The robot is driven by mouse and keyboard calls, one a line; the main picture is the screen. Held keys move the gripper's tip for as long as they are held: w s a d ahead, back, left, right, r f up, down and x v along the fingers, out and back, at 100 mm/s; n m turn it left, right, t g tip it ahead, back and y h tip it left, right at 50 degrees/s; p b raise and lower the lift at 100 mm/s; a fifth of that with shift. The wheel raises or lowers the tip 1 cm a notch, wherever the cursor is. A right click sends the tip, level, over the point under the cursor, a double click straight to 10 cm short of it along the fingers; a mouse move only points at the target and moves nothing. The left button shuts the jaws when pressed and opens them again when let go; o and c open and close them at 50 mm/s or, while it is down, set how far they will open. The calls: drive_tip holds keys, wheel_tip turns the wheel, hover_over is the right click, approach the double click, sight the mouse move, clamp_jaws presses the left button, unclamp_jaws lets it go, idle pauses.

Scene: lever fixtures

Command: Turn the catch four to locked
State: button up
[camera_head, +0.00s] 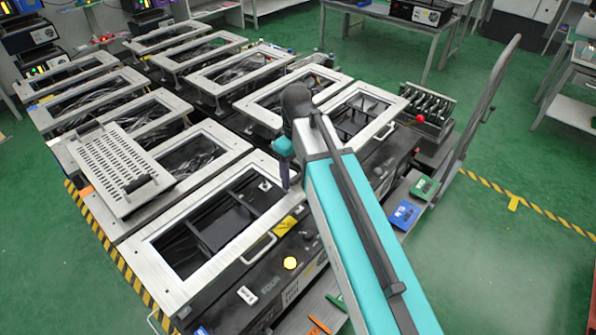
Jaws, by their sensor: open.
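The nearest fixture has a front panel (258,292) with a label that seems to read "FOUR". The catch's position and any locked mark are too small to read. My gripper (285,186) points down over the right end of the near fixture's pale frame (172,284), behind and above the yellow knob. It looks apart from the knob and holds nothing I can see. Its fingers are small and dark, and my teal arm covers part of the fixture to the right.
A yellow tag (286,226) and a metal handle (259,249) sit by the near frame's front edge. A perforated plate (112,162) lies at left. A red knob (420,118) and blue block (404,215) are at right. Green floor (490,260) is open at right.

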drive_tip(key=c, duration=1.1)
drive_tip(key=shift+d, duration=0.2)
drive_tip(key=shift+a, duration=0.1)
